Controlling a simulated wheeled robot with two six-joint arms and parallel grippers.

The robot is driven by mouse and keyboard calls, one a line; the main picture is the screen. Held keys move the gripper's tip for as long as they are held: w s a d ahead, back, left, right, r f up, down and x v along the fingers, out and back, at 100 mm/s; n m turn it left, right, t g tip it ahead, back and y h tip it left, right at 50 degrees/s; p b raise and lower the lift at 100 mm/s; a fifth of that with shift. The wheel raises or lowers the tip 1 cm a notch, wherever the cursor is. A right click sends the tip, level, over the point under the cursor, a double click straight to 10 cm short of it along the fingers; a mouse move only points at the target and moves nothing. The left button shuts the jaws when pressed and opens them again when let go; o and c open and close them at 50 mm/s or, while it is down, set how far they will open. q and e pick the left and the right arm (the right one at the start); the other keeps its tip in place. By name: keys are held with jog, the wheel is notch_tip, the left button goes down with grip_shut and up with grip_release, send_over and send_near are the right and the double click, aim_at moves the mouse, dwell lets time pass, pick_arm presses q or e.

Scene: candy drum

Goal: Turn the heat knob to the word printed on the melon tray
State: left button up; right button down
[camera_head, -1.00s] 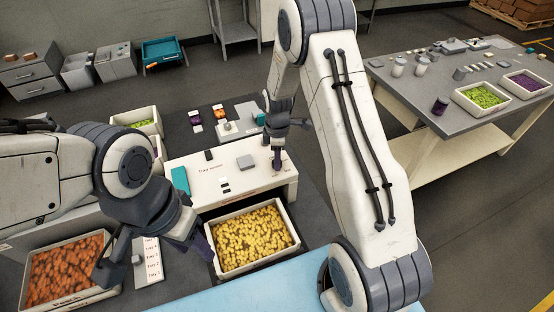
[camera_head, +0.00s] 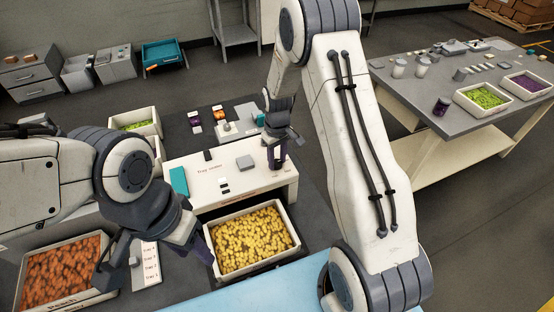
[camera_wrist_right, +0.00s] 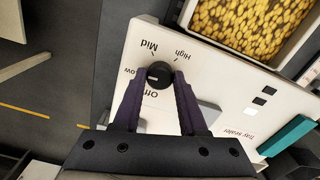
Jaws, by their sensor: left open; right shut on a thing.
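The heat knob (camera_wrist_right: 158,75) is round and black, on the white tray sealer panel (camera_wrist_right: 150,110). My right gripper (camera_wrist_right: 160,76) is shut on it, with a purple-grey finger on each side. A light mark shows on the knob's left half in this view. "Mid", "High", "Off" and a partly hidden "Low" are printed around it. In the head view my right gripper (camera_head: 277,160) is over the sealer's right end and hides the knob. My left gripper (camera_head: 153,264) is open near the front left. I can read no melon label; a green-candy tray (camera_head: 158,122) stands behind.
A yellow-candy tray (camera_head: 296,247) stands in front of the sealer, and an orange-candy tray (camera_head: 112,296) marked "Peach" at left. A card (camera_head: 150,272) with printed tray lines lies between them. A side table (camera_head: 460,127) at right holds green and purple candy trays.

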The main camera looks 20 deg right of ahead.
jog(key=m, duration=0.6)
jog(key=shift+m+b, duration=0.3)
jog(key=m, duration=0.6)
jog(key=shift+w+a+r, duration=0.1)
jog(key=m, duration=0.6)
jog(key=shift+m+b, duration=0.3)
jog(key=m, duration=0.5)
jog(key=shift+w, duration=0.1)
jog(key=shift+m, duration=0.4)
jog(key=shift+c, duration=2.2)
grip_release()
